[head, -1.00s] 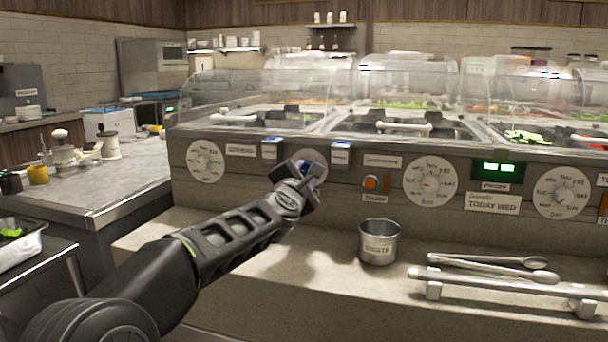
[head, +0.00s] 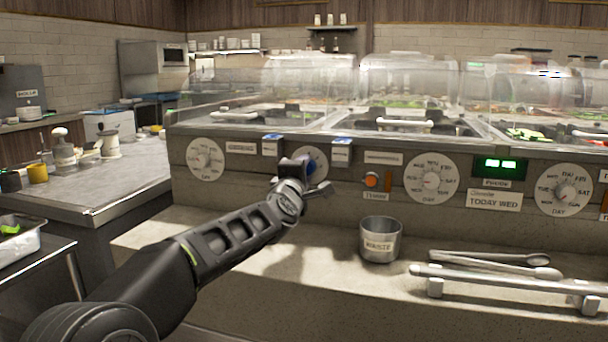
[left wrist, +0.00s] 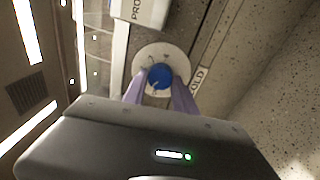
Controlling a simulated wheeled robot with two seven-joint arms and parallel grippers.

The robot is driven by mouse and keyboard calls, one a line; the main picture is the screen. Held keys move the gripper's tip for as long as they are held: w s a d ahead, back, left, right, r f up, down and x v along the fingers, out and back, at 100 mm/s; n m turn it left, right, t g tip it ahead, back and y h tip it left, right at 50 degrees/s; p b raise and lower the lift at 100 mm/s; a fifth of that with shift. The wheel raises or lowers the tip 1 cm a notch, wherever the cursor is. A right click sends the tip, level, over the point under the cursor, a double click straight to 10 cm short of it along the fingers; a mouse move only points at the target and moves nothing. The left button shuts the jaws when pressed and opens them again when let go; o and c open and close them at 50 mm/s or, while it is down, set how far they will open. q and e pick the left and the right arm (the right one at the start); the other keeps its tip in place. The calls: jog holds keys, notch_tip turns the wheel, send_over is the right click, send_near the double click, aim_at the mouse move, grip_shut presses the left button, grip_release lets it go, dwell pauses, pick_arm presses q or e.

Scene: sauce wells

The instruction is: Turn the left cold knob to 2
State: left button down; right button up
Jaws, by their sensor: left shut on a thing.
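The cold knob is a blue knob (left wrist: 160,77) on a round white dial (left wrist: 176,56), seen in the left wrist view with part of a "COLD" label beside it. My left gripper (left wrist: 160,92) has its two purple fingers on either side of the blue knob, shut on it. In the head view the dial (head: 320,158) is on the counter's front panel, partly hidden by my left gripper (head: 304,166). The pointer's exact setting is too small to read. My right gripper is not in view.
Another white dial (head: 205,159) is to the left on the panel. An orange button (head: 371,180) and a day dial (head: 431,180) are to the right. A metal waste cup (head: 380,242) and tongs (head: 490,262) sit on the ledge below.

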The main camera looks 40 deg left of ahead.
pick_arm(q)
jog(key=m+b, duration=0.1)
jog(key=m, duration=0.5)
jog(key=m+t+h+b, duration=0.1)
jog(key=m+b, duration=0.1)
jog(key=m, duration=0.4)
jog(key=shift+m, duration=0.3)
jog(key=c, duration=1)
grip_release()
jog(key=shift+s+r, duration=0.1)
jog(key=v, duration=0.7)
jog(key=shift+s+p, duration=0.3)
jog(key=shift+p, duration=0.15)
